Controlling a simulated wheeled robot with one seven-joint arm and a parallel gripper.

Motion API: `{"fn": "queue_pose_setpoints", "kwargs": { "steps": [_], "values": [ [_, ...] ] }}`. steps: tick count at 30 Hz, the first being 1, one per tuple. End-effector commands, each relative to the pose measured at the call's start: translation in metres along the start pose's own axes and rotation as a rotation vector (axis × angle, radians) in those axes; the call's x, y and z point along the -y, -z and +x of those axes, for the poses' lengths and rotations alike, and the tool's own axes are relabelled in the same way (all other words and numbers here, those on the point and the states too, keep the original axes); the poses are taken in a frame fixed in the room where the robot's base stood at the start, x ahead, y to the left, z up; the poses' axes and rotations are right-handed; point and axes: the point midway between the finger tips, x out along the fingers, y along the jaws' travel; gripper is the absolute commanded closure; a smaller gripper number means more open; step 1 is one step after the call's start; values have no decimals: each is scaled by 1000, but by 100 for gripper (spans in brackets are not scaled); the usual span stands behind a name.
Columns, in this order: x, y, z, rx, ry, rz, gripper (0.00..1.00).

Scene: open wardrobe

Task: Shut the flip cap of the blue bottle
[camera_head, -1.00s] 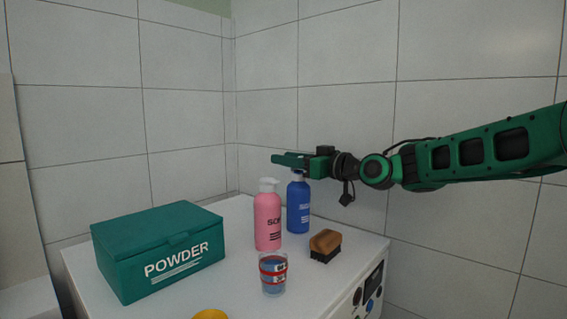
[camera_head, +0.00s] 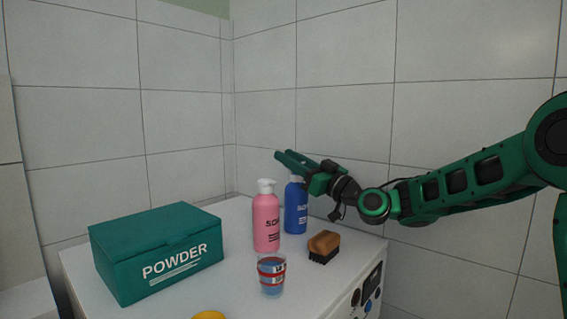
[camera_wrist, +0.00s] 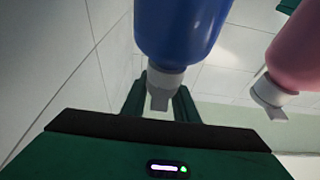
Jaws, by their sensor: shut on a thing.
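The blue bottle (camera_head: 297,212) stands upright at the back of the white top, and its upper end is partly hidden by my gripper (camera_head: 284,155). In the wrist view the blue bottle (camera_wrist: 178,30) shows upside down. Its pale cap (camera_wrist: 164,80) with a flap-like tab lies between my two green fingers. The fingers are shut on the cap. In the head view my gripper is tilted, its fingertips raised up and left past the bottle's top. How far the flip cap is open cannot be told.
A pink bottle (camera_head: 266,222) stands close left of the blue one. A brown brush (camera_head: 324,245) lies to the right, a clear cup (camera_head: 271,276) in front. A green powder box (camera_head: 150,255) fills the left. Tiled walls stand close behind.

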Motion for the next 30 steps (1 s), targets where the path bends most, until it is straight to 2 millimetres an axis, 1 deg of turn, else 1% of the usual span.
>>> {"fn": "queue_pose_setpoints", "kwargs": {
  "steps": [1, 6, 13, 29, 30],
  "values": [
    [-3, -8, -3, -17, -5, 7, 96],
    [-3, -6, -6, -104, -5, 6, 96],
    [-3, -5, -9, -178, -5, 2, 95],
    [-2, -3, -9, -202, -4, 0, 96],
    [-2, -3, -9, -202, -4, 0, 66]
  ]
}}
